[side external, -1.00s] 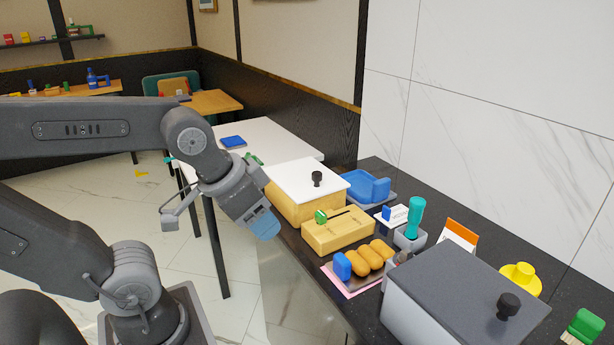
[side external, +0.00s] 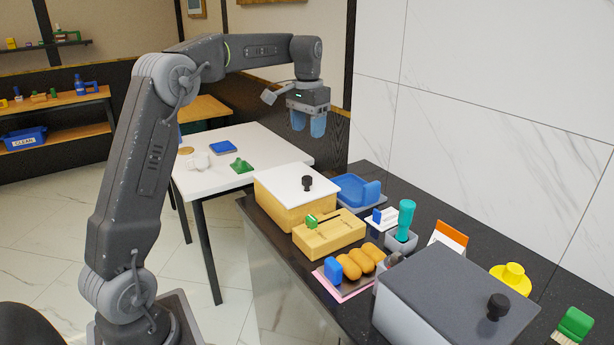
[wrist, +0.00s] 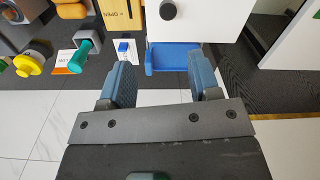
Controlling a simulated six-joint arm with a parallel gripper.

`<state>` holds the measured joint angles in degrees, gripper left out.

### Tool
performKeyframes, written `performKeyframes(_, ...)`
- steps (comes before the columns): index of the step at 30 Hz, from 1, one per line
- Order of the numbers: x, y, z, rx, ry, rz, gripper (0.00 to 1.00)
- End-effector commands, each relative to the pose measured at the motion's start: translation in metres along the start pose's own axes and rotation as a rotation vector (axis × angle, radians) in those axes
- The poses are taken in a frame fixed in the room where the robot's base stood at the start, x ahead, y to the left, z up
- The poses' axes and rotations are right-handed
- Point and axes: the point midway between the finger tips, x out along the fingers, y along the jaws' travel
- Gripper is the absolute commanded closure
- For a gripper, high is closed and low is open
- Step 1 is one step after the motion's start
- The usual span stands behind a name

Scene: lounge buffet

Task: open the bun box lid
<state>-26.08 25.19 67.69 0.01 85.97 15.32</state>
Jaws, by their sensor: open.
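No box is plainly marked as the bun box. A light wooden box (side external: 283,212) has a white lid (side external: 280,182) with a black knob (side external: 307,184), and the lid lies flat on it. In the wrist view the white lid (wrist: 205,18) and its knob (wrist: 167,10) are at the top edge. A smaller wooden box (side external: 330,236) beside it has a green handle (side external: 312,221); its top reads OPEN in the wrist view (wrist: 122,15). A grey box (side external: 420,320) has a shut dark lid (side external: 450,285). My gripper (side external: 308,125) is open and empty, pointing down, high above the counter.
A blue tray (side external: 358,190) is behind the wooden boxes. Buns (side external: 361,259), a teal-handled tool (side external: 405,218), an orange-topped sign (side external: 448,235) and a yellow hat-shaped thing (side external: 511,279) crowd the black counter. A white table (side external: 215,180) stands to the left. The air around my gripper is clear.

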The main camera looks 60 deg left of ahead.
Motion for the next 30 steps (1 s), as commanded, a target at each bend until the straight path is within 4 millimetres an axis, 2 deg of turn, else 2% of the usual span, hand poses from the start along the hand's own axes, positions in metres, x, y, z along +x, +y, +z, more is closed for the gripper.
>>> performKeyframes(3,0.007,-0.012,-0.008,-0.008,-0.018,0.005,0.43)
performKeyframes(8,0.018,-0.014,-0.009,-0.008,-0.023,0.006,0.43)
performKeyframes(11,0.033,-0.013,-0.008,-0.008,-0.025,0.007,0.43)
performKeyframes(24,0.119,-0.012,-0.006,-0.009,-0.022,0.006,0.43)
performKeyframes(30,0.140,-0.012,-0.006,-0.009,-0.021,0.005,0.43)
